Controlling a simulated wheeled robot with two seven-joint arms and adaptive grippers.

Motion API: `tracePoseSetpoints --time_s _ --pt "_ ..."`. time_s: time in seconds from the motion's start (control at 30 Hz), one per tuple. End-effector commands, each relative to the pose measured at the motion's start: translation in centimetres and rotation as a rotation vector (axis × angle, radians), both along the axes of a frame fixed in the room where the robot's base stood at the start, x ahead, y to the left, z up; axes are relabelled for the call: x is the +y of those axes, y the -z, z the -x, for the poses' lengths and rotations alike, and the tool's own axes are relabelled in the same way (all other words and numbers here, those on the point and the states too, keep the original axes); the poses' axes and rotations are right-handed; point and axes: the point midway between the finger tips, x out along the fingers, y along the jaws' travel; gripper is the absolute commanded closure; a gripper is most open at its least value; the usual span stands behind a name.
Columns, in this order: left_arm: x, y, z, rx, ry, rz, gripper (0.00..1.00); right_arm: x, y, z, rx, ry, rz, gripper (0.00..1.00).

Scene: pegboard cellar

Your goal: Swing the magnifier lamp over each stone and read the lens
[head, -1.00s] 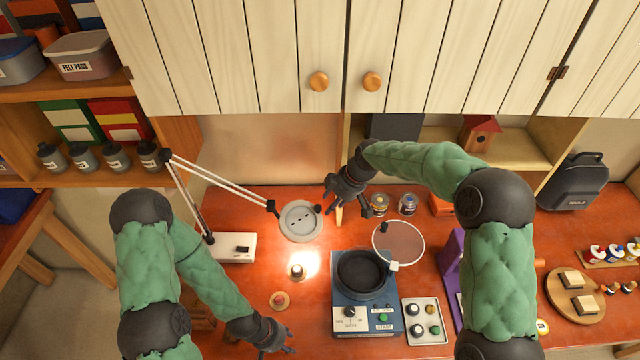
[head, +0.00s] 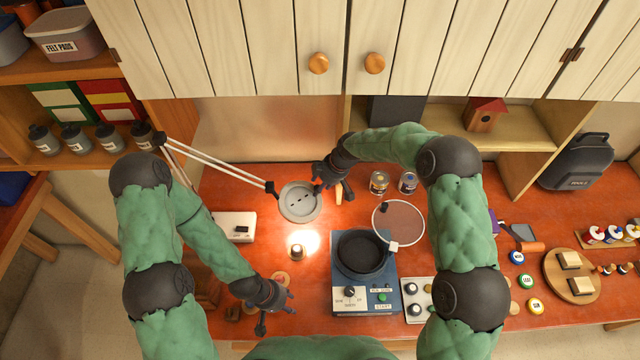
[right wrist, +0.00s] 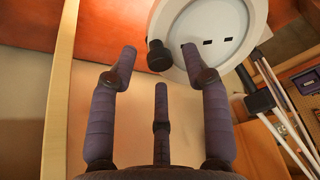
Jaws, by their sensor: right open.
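The lamp head also fills the top of the right wrist view (right wrist: 232,52). My right gripper (head: 321,179) is open at the head's right rim. A dark knob (right wrist: 159,57) on the rim lies between its fingertips, not gripped. A small stone-like piece (head: 297,251) stands in the bright light patch. A pinkish round piece (head: 281,279) lies nearer, partly hidden by my left gripper (head: 276,301), which looks open and empty. The lens reading is not visible.
A blue machine with a black bowl (head: 362,254) stands right of the light, with a round mesh screen (head: 398,226) behind it. Two jars (head: 379,183) stand behind. Cupboard doors (head: 230,45) overhang the bench's back.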

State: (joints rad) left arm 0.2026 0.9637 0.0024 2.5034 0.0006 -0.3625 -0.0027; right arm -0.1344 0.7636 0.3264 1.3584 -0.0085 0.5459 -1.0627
Motion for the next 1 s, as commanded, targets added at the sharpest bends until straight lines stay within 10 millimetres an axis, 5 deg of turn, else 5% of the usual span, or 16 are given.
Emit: tracePoseSetpoints --time_s 0.43,0.6,1.0 --pt "0.0 -0.2 0.0 0.0 0.0 0.0 0.6 0.3 0.9 -0.1 -0.001 0.0 0.0 0.52" --pt "0.0 -0.2 0.0 0.0 0.0 0.0 0.6 0.3 0.9 -0.1 0.0 0.0 0.0 1.0" --pt "0.0 -0.1 0.0 0.0 0.0 0.0 0.6 0.3 0.9 1.6 0.001 0.04 0.005 1.0"
